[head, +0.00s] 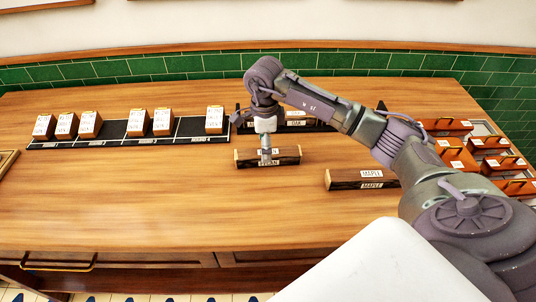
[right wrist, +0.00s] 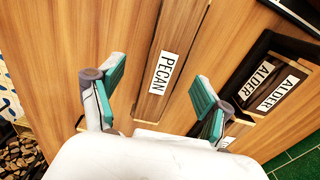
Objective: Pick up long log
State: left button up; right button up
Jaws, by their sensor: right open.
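A long dark-barked log (head: 285,158) with pale cut ends and PECAN labels lies on the wooden table. It also shows in the right wrist view (right wrist: 181,35), running between my fingers. My right gripper (head: 266,160) points down over the middle of this log and partly covers its top label. In the right wrist view the gripper (right wrist: 157,87) is open, with one teal-padded finger on each side of the log and gaps between. A second long log labelled MAPLE (head: 345,181) lies to the right, partly hidden by my right arm. My left gripper is out of view.
A black tray (head: 292,128) with labelled logs stands just behind; ALDER pieces (right wrist: 266,85) show near my right finger. A black rack (head: 105,142) with several tagged blocks is at left, orange-brown boxes (head: 456,157) at right. The table's front left is clear.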

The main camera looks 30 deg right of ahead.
jog(key=f, duration=0.2)
jog(key=f+p, duration=0.1)
jog(key=shift+w+d+f, duration=0.2)
jog(key=shift+f, duration=0.6)
jog(key=c, duration=1.3)
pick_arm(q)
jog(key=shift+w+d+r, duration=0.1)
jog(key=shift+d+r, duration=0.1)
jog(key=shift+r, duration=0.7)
pick_arm(e)
jog(key=shift+c, duration=0.6)
jog(key=shift+w+r, duration=0.1)
jog(key=shift+r, duration=0.05)
